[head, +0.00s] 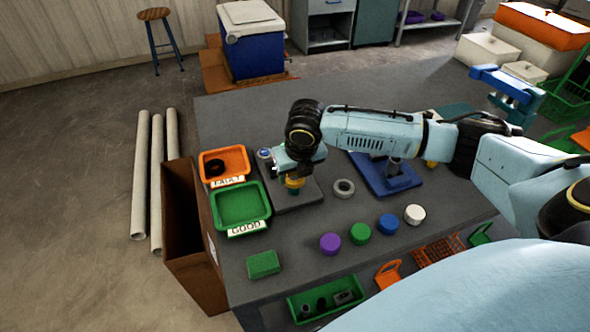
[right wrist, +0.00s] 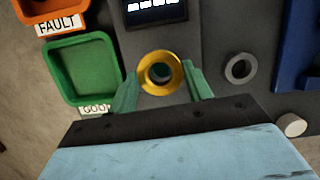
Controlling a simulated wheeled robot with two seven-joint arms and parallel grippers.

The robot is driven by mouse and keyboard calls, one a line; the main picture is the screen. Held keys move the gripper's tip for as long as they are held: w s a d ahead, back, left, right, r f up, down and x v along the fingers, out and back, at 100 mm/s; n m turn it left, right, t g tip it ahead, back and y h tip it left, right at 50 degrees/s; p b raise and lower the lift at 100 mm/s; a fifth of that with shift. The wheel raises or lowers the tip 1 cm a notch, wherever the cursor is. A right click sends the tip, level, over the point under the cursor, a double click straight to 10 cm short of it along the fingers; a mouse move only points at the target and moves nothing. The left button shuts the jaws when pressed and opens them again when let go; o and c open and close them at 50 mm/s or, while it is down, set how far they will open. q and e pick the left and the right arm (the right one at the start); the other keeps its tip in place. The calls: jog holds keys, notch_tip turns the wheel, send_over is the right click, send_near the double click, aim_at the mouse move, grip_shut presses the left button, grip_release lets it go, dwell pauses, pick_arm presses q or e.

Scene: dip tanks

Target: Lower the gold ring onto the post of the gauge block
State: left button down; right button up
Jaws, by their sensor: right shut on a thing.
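The gold ring (head: 294,182) is held in my right gripper (head: 293,175), above the dark gauge block (head: 309,196). In the right wrist view the ring (right wrist: 146,76) sits between the green fingers of my right gripper (right wrist: 161,76), which are shut on it. The gauge block's dark plate (right wrist: 203,45) lies below, with a lit display (right wrist: 155,12) at its far end. Something round and greenish shows through the ring's hole; the post is otherwise hidden. I cannot tell whether the ring touches the post. My left gripper is not in view.
An orange FAULT tray (head: 240,152) and a green GOOD tray (head: 263,188) stand left of the block. A grey ring (head: 344,188) and a blue fixture (head: 405,183) are to the right. Purple (head: 330,243), green (head: 360,233), blue (head: 388,224) and white (head: 414,214) pieces stand in front.

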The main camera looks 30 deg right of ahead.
jog(key=shift+f, duration=1)
dwell(0.6)
jog(key=o, duration=1.2)
jog(key=shift+o, duration=0.5)
jog(key=o, duration=0.4)
jog(key=shift+r, duration=0.1)
notch_tip(320, 180, up, 8)
jog(key=p, duration=0.9)
